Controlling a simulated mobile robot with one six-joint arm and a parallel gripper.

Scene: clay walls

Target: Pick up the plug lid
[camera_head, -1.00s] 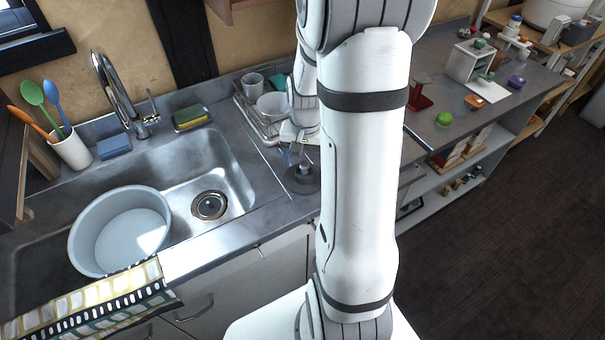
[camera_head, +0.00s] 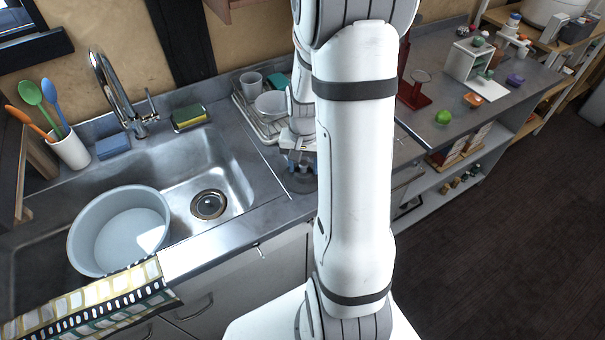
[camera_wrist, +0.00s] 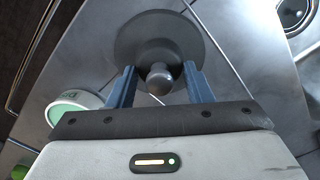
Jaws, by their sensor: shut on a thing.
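The plug lid is a dark grey round disc with a knob on top. In the wrist view the lid (camera_wrist: 160,38) is just beyond my fingers, its knob between them. My gripper (camera_wrist: 159,72) has blue-grey fingers and is shut on this knob. In the head view my gripper (camera_head: 300,158) points down at the counter right of the sink, partly behind my arm. Only part of the lid (camera_head: 302,184) shows below it. I cannot tell whether the lid touches the counter.
The sink with its drain (camera_head: 209,204) and a grey basin (camera_head: 119,231) is to the left. A dish rack (camera_head: 262,124) with cups stands behind my gripper. A red stand (camera_head: 414,92) and a green ball (camera_head: 443,117) are to the right. A round white-and-green thing (camera_wrist: 76,105) shows in the wrist view.

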